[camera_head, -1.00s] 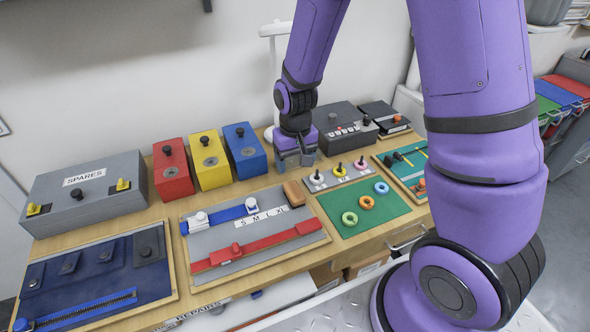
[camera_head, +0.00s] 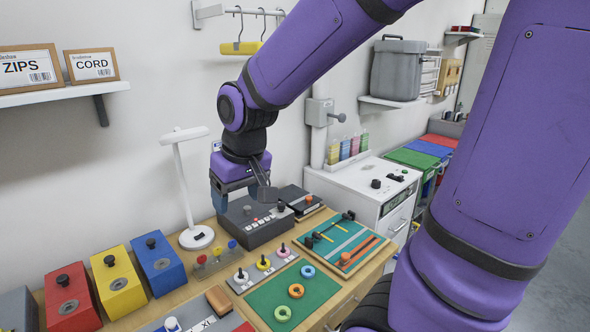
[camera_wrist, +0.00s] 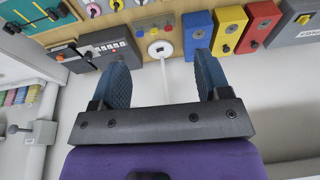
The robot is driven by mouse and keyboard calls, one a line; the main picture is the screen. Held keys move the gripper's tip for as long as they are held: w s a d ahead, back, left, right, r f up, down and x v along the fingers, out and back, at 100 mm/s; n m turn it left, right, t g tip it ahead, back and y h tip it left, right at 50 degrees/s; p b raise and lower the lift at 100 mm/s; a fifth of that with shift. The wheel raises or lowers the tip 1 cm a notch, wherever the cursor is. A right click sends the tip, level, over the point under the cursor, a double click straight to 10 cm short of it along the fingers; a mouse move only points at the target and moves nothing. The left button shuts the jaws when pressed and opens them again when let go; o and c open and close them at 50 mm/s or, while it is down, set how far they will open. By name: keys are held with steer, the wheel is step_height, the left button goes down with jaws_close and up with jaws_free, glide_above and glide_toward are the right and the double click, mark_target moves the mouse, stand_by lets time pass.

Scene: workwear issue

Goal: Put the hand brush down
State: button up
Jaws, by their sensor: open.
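A small brown block (camera_head: 218,300), which looks like the wooden back of the hand brush, lies by the right edge of the grey size board (camera_head: 234,322) on the bench. Its bristles cannot be seen.
A white lamp (camera_head: 196,238) stands close left of my gripper. Red, yellow and blue boxes (camera_head: 118,282) line the bench's back left. A green mat (camera_head: 290,310) with rings lies in front. A rail with a yellow hanger (camera_head: 240,48) is on the wall above.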

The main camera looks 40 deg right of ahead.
steer(key=s+d+r+t, duration=0.1)
steer(key=s+r, duration=0.3)
steer(key=s, duration=0.2)
steer(key=s+d+r+t, duration=0.1)
steer(key=s+r, duration=0.3)
steer(key=s, duration=0.3)
steer(key=shift+d+r, duration=0.3)
steer(key=shift+r, duration=0.05)
steer(key=shift+o, duration=0.4)
steer(key=shift+w, duration=0.15)
